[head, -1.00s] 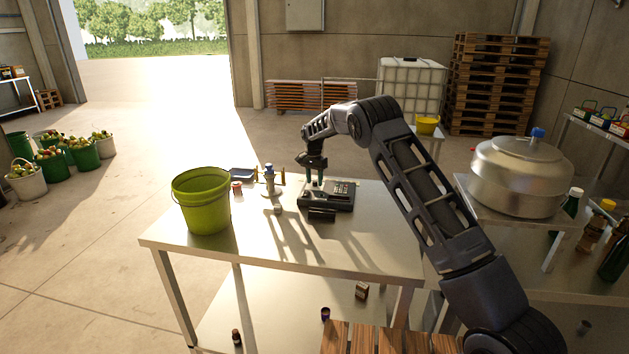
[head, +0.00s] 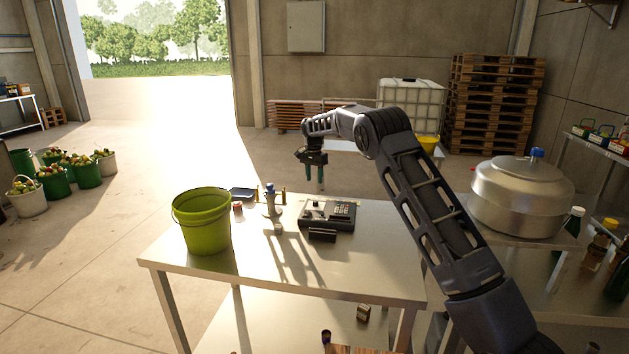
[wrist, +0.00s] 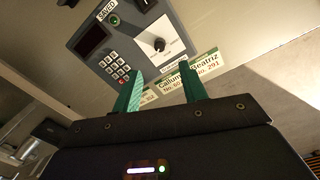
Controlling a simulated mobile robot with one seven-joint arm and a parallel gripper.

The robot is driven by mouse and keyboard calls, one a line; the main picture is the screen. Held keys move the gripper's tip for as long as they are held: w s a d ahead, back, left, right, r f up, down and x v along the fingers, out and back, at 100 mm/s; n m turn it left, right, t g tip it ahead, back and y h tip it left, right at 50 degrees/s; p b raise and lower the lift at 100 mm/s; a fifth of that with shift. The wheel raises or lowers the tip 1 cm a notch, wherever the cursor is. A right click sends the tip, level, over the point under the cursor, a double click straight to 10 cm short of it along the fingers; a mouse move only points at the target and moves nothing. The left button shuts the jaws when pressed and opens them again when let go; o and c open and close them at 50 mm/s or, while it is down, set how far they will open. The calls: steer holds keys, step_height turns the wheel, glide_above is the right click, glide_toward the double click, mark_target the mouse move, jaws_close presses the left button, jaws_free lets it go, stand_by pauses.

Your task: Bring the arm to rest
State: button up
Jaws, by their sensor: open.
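My gripper (head: 314,178) hangs above the metal table, with its two green fingers pointing down, apart and empty. It is clear of the dark control box (head: 340,214) on the table. My arm reaches up from the lower right and bends over to the gripper. Printed labels lie along the panel's near edge.
A green bucket (head: 202,222) stands on the table's left. A small bottle-like tool (head: 271,200) and a dark tray (head: 242,193) are near the box. A steel vessel (head: 520,196) stands at right among bottles. Pallets (head: 492,105) and a white tank (head: 411,93) are behind.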

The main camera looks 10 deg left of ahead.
steer(key=s+d+r, duration=0.3)
steer(key=d+r, duration=0.5)
steer(key=d, duration=0.1)
steer(key=s+d+r, duration=0.2)
steer(key=d+r, duration=0.6)
steer(key=d, duration=0.2)
steer(key=s+d+r+n+t+y, duration=0.1)
steer(key=s+d+r, duration=0.3)
steer(key=s+d, duration=0.25)
steer(key=s+d+r+n+t, duration=0.1)
steer(key=s+d+r, duration=0.3)
steer(key=s+d, duration=0.3)
steer(key=s+d+f+t, duration=0.1)
steer(key=s+d+f, duration=0.1)
steer(key=s+d, duration=0.4)
steer(key=s+d+f+n+t, duration=0.1)
steer(key=s+d, duration=0.5)
steer(key=s, duration=1)
steer(key=s+d+f+n, duration=0.1)
steer(key=s+d+f, duration=0.3)
steer(key=s, duration=0.8)
steer(key=shift+d+t+h, duration=0.3)
steer(key=shift+d+t, duration=0.1)
steer(key=shift+d, duration=0.65)
steer(key=o, duration=0.4)
steer(key=shift+s+d+f, duration=0.1)
steer(key=shift+s+f, duration=0.15)
